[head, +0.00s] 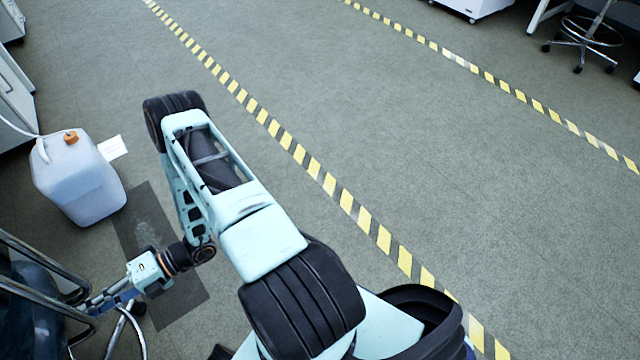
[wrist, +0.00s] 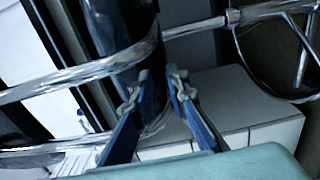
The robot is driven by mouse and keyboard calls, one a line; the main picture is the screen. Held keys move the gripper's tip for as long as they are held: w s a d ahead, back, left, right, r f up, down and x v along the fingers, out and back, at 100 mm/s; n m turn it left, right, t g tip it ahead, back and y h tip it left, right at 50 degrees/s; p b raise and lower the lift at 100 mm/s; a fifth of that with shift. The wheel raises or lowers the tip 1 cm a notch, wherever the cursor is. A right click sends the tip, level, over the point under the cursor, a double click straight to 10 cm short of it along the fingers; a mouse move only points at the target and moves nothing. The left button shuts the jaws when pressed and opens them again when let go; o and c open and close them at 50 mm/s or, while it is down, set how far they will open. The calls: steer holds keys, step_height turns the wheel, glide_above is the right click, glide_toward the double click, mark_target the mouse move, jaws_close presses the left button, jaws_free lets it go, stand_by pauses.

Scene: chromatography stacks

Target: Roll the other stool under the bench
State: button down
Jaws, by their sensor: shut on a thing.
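A stool with a dark seat or back (head: 28,325) and chrome rails (head: 45,262) stands at the lower left of the head view, cut off by the frame edge. Its chrome foot (head: 128,325) shows on the floor below my gripper (head: 98,302). In the wrist view, the fingers of my gripper (wrist: 158,85) are closed in on a dark part of the stool (wrist: 122,35), beside its curved chrome rail (wrist: 85,78). The exact contact is hard to make out. A second stool (head: 582,38) stands far off at the top right. A white bench front (head: 12,95) is at the left edge.
A white jerrycan (head: 78,180) with an orange cap and a tube stands behind the held stool, near a dark floor mat (head: 185,300). A white card (head: 112,148) lies beside it. Yellow-black tape lines (head: 300,155) cross the floor.

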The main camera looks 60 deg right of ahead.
steer(key=shift+s+d+f, duration=0.1)
steer(key=shift+f, duration=0.2)
steer(key=c, duration=1.9)
jaws_free()
steer(key=shift+o, duration=0.5)
steer(key=shift+r, duration=0.15)
steer(key=v, duration=1.1)
steer(key=shift+d, duration=0.4)
steer(key=shift+s+r, duration=0.1)
steer(key=shift+r, duration=0.05)
